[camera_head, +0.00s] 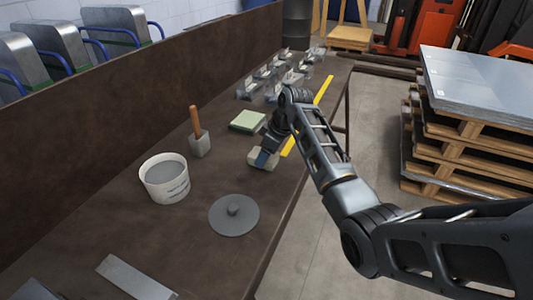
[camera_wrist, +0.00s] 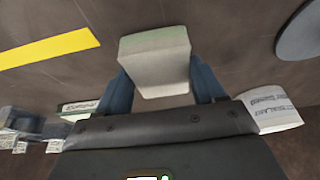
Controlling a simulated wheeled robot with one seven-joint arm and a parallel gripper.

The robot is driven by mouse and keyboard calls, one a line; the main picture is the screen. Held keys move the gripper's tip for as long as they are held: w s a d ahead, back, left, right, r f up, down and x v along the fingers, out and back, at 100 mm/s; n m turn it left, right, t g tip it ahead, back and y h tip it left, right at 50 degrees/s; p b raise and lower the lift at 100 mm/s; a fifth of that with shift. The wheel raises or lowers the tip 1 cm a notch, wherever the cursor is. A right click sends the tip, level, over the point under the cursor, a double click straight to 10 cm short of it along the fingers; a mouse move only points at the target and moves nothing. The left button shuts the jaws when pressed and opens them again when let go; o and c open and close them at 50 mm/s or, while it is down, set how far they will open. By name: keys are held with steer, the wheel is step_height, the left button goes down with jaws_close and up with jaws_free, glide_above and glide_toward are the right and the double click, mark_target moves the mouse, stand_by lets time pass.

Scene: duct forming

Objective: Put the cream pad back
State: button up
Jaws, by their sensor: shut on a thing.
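The cream pad (camera_head: 256,162) is a small block in my gripper, low over or on the brown bench near its right edge. In the wrist view the pad (camera_wrist: 155,66) sits between the two blue fingers, with a pale green tint along its far edge. My gripper (camera_head: 264,156) is shut on it; the fingers (camera_wrist: 160,82) press its two sides. I cannot tell whether the pad touches the bench. A pale green-topped block (camera_head: 248,121) lies just beyond it, apart from the pad.
A white tub (camera_head: 165,180) of grey stuff, a wooden-handled tool (camera_head: 198,135) and a grey disc lid (camera_head: 234,215) stand nearer on the bench (camera_head: 110,215). A yellow strip (camera_head: 323,90) runs along the right edge. Several metal clamps (camera_head: 285,72) stand at the far end.

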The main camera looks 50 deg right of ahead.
steer(key=shift+f, duration=0.3)
steer(key=shift+f, duration=0.1)
steer(key=o, duration=1)
steer(key=v, duration=1.2)
